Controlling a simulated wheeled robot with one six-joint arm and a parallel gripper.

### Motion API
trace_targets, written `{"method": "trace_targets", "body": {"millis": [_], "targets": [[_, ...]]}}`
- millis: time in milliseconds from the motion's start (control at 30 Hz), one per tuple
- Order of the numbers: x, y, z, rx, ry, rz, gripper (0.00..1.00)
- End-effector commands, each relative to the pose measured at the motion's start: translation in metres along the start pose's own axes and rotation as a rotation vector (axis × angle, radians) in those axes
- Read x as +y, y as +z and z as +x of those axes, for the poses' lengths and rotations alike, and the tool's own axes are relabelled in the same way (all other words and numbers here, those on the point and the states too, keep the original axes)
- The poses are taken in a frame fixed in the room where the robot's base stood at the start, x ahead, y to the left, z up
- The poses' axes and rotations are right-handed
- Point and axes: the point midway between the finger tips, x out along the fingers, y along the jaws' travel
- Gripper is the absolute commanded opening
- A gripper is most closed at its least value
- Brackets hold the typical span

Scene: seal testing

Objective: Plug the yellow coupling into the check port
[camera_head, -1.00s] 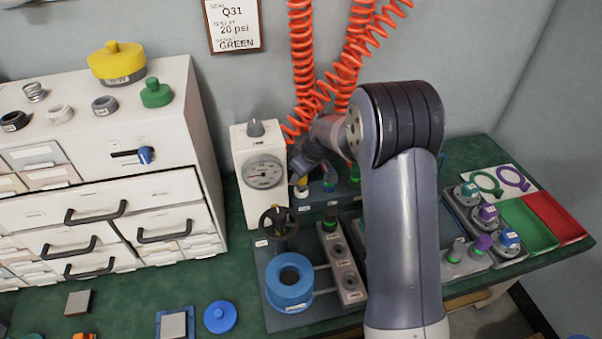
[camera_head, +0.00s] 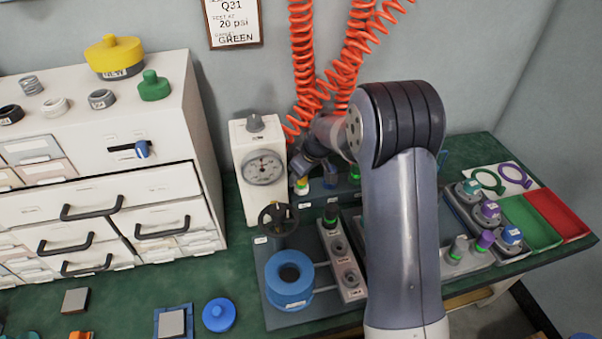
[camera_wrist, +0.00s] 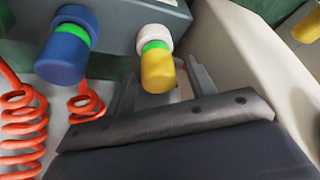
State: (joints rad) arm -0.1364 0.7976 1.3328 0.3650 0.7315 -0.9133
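The yellow coupling (camera_wrist: 158,70) sits on a grey manifold in the wrist view, with a green ring and a white collar at its base. It is small in the head view (camera_head: 301,190). My gripper (camera_wrist: 165,85) is open, with one finger on each side of the yellow coupling and visible gaps between. In the head view, my gripper (camera_head: 309,168) is small and partly hidden by my arm. A grey block with a row of ports (camera_head: 341,262) stands on the bench. Its labels are too small to read, so I cannot tell which is the check port.
A blue coupling (camera_wrist: 66,48) sits beside the yellow one on the manifold. Orange coiled hoses (camera_head: 304,60) hang behind. A gauge box (camera_head: 262,195), a handwheel (camera_head: 278,217) and a blue ring stack (camera_head: 290,285) stand close by. Capped fittings (camera_head: 485,240) and trays (camera_head: 530,222) are at right.

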Motion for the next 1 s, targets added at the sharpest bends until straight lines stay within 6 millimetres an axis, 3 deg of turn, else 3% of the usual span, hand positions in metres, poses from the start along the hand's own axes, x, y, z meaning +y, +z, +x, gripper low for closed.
{"method": "trace_targets", "body": {"millis": [367,800,1000], "targets": [[0.000,0.000,-0.007,0.000,0.001,0.000,0.57],[0.000,0.000,-0.088,0.002,0.002,0.001,0.57],[0.000,0.000,-0.106,0.000,0.000,0.001,0.57]]}}
